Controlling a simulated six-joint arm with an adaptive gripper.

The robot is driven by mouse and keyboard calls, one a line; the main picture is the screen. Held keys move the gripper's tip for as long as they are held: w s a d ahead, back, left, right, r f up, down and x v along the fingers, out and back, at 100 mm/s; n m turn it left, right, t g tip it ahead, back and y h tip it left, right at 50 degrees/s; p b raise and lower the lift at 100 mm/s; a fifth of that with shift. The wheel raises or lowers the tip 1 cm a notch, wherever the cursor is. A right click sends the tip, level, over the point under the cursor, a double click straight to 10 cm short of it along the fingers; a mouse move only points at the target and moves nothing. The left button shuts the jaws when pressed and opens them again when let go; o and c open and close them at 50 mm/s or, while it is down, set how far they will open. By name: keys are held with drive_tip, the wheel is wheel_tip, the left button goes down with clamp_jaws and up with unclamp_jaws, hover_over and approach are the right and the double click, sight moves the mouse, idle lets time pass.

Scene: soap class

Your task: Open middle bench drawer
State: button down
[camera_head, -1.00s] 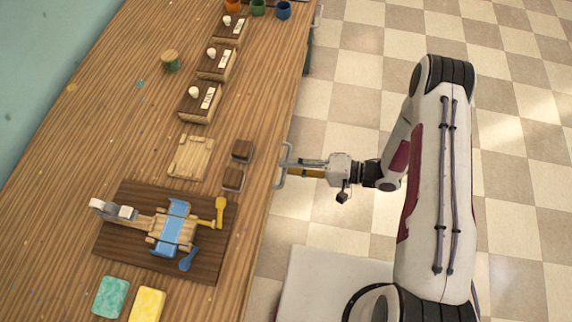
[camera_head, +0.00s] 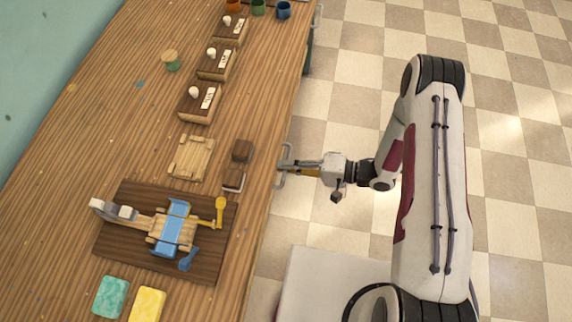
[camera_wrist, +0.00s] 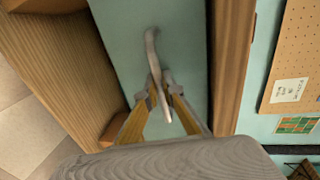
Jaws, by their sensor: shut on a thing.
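The pale metal drawer handle (camera_head: 281,178) stands out from the bench's right side in the head view. In the wrist view the handle (camera_wrist: 152,46) runs down a light teal drawer front (camera_wrist: 187,35). My gripper (camera_head: 291,166) is level with the handle at the bench edge. In the wrist view its two yellowish fingers (camera_wrist: 158,96) close around the lower part of the handle, one on each side. The head view shows no clear gap between drawer and bench; the drawer front is hidden there under the top's edge.
The wooden bench top (camera_head: 110,150) holds a dark board (camera_head: 205,268) with a blue and wooden assembly, several soap stands and two sponges. A second handle (camera_head: 317,18) shows at the far end.

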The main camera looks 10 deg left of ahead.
drive_tip(key=shift+d, duration=0.15)
drive_tip(key=f+v, duration=0.2)
drive_tip(key=v, duration=0.9)
drive_tip(key=d+f+v, duration=0.1)
drive_tip(key=f+v, duration=0.1)
drive_tip(key=v, duration=0.9)
drive_tip(key=shift+f, duration=0.3)
drive_tip(key=c, duration=2.2)
unclamp_jaws()
drive_tip(key=shift+d, duration=0.2)
drive_tip(key=shift+v, duration=5.8)
